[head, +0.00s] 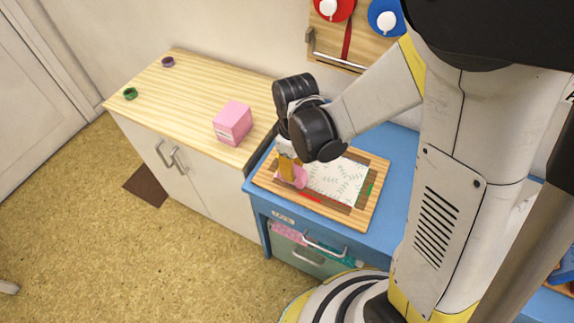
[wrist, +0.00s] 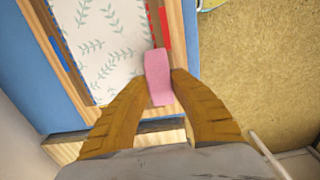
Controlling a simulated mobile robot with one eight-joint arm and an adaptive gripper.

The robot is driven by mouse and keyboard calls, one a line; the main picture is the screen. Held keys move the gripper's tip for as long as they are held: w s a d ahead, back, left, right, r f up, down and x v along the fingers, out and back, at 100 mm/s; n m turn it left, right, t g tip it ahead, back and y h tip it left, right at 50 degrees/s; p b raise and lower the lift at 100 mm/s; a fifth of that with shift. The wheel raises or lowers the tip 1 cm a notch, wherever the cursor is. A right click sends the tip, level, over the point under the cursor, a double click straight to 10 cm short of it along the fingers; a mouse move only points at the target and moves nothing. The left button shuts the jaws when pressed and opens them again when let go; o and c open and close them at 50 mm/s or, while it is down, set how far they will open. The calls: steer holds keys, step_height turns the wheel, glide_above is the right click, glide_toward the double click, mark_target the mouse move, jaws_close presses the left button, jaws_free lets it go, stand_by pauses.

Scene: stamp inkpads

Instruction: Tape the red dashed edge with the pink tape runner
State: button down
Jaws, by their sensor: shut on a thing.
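My gripper (head: 288,170) points down over the left end of the wooden board. In the wrist view its two fingers (wrist: 160,92) are shut on the pink tape runner (wrist: 157,72). The runner also shows beside the fingers in the head view (head: 301,178). A white leaf-patterned sheet (head: 336,181) lies in a brown frame on the board (head: 345,218). The red edge mark (head: 309,197) runs along the sheet's front side; in the wrist view this red strip (wrist: 164,28) lies just beyond the runner's far end. Whether the runner touches the sheet, I cannot tell.
A green mark (head: 369,189) lies at the sheet's right side. The board rests on a blue desk (head: 258,208) with a drawer below. A pink box (head: 233,123) stands on the wooden counter (head: 185,92) at left. Red and blue tape rolls hang on the wall behind.

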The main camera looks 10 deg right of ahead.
steer(key=shift+s+d+b, duration=0.1)
steer(key=shift+s+d, duration=0.75)
steer(key=shift+d, duration=0.2)
steer(key=shift+s+d+b, duration=0.1)
steer(key=shift+s+d, duration=0.7)
steer(key=shift+d, duration=0.3)
steer(key=shift+s+d+b, duration=0.1)
steer(key=shift+s+d, duration=0.75)
steer(key=shift+d, duration=0.2)
steer(key=shift+d, duration=0.1)
steer(key=shift+s+d, duration=1.1)
steer(key=shift+d, duration=0.25)
steer(key=shift+s+d, duration=1.05)
steer(key=shift+d, duration=0.3)
steer(key=shift+s, duration=0.1)
steer(key=shift+s+d, duration=0.5)
steer(key=shift+d, duration=0.15)
steer(key=shift+s+d, duration=0.45)
steer(key=shift+d, duration=0.2)
step_height(320, 180, up, 7)
steer(key=p, duration=0.5)
steer(key=shift+p, duration=0.35)
